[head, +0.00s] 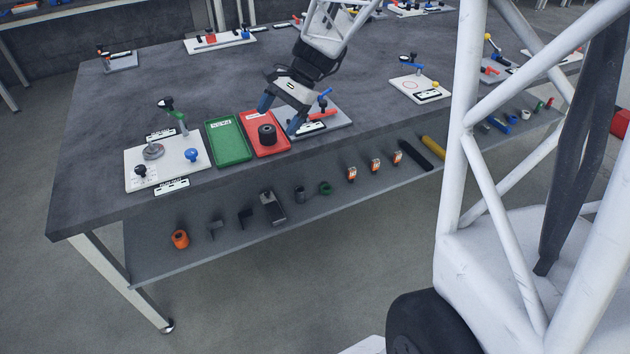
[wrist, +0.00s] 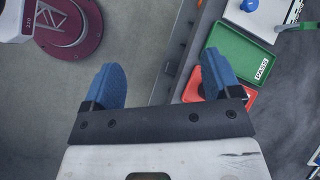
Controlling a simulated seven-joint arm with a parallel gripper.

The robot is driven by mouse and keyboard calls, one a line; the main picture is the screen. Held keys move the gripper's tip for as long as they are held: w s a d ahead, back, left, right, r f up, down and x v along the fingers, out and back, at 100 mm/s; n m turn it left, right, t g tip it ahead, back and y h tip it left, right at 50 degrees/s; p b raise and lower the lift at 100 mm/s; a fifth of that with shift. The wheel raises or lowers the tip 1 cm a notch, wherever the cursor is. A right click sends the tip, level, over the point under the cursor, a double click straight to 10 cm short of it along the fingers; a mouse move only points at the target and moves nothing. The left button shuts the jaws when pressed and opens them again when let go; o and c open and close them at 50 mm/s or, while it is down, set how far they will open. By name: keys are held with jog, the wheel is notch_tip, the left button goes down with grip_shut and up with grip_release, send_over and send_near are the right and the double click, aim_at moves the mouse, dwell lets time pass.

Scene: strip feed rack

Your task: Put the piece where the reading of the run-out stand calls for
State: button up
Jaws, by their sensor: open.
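The run-out stand, likely the white plate (head: 136,178) at the table's front left, carries a grey disc, a green post with a black dial, and blue and black knobs. The dial's reading is too small to tell. A dark, ring-topped cylindrical piece (head: 267,135) stands upright in the red tray (head: 274,147). The green tray (head: 223,160) beside it is empty; its label reads PASS in the wrist view (wrist: 241,58). My gripper (head: 280,114) is open and empty, above and just behind the piece. The wrist view shows its wide-apart blue fingers (wrist: 163,82); the piece is not visible there.
A grey plate with blue and red parts (head: 336,124) sits just right of the red tray. A lower shelf (head: 230,254) along the front holds several loose parts. Another white plate stand (head: 408,90) is further right. Table space behind the trays is clear.

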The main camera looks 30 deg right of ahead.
jog(key=s+a+r+n+t+h, duration=0.1)
jog(key=s+n+h, duration=0.3)
jog(key=s, duration=1)
jog(key=s+a+r+n+t+h, duration=0.2)
jog(key=s+n, duration=0.5)
jog(key=s, duration=0.6)
jog(key=shift+s+a+r+h, duration=0.35)
jog(key=shift+a+r+h, duration=0.35)
jog(key=shift+r+h, duration=0.3)
